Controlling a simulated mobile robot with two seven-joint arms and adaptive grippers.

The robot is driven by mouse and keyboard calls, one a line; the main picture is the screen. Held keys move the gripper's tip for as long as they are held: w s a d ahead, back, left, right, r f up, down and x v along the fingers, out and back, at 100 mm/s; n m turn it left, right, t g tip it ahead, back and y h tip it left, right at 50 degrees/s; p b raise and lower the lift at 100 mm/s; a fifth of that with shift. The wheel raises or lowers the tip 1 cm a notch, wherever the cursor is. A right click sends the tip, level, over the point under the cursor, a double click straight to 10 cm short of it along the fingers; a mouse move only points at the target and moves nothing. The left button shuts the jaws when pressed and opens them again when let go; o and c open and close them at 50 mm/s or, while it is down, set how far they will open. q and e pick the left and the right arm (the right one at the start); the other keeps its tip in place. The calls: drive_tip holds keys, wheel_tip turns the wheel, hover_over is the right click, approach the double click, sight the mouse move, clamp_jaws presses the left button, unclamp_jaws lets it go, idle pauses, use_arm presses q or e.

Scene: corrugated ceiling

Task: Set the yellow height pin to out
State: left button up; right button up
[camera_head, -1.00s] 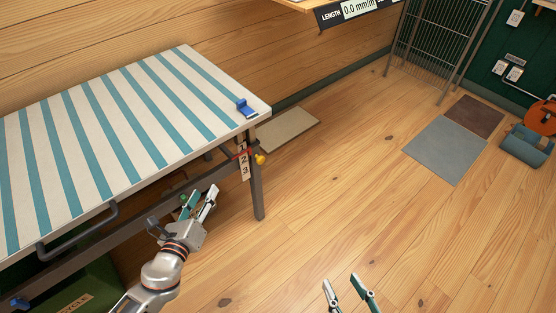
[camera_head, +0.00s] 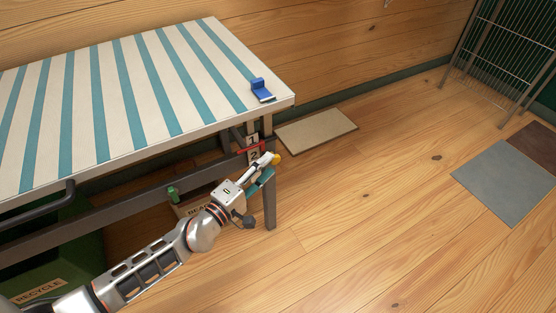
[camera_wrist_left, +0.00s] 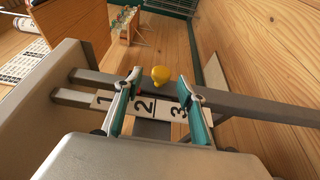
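The yellow height pin (camera_head: 277,158) sits at the table leg, just beyond the left gripper's fingertips. It also shows in the left wrist view (camera_wrist_left: 160,75), with its knob between and slightly beyond the fingers. My left gripper (camera_head: 267,166) is open, with nothing held; its fingers spread either side of the knob's line in the wrist view (camera_wrist_left: 158,79). Contact with the pin cannot be told. A white number plate (camera_head: 253,148) with a red marker is on the leg; 1, 2 and 3 are readable in the wrist view. My right gripper is out of view.
The striped tabletop (camera_head: 135,90) is above the arm, with a blue clamp-like piece (camera_head: 261,91) near its right corner. A dark rail (camera_head: 120,205) runs under the table. A green recycle bin (camera_head: 75,255) stands below. Floor to the right is clear, with mats.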

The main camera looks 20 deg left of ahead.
sight(275, 163)
use_arm(q)
drive_tip(key=x, duration=0.3)
drive_tip(key=shift+w+f+b, duration=0.2)
drive_tip(key=shift+f+b, duration=0.05)
drive_tip(key=shift+b, duration=0.15)
drive_tip(key=shift+w+d+r, duration=0.15)
drive_tip(key=shift+w+d, duration=0.05)
drive_tip(key=shift+w, duration=0.3)
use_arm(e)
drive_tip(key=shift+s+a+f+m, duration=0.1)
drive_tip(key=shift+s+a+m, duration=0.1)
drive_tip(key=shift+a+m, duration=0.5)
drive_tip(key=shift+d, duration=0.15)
use_arm(q)
clamp_jaws()
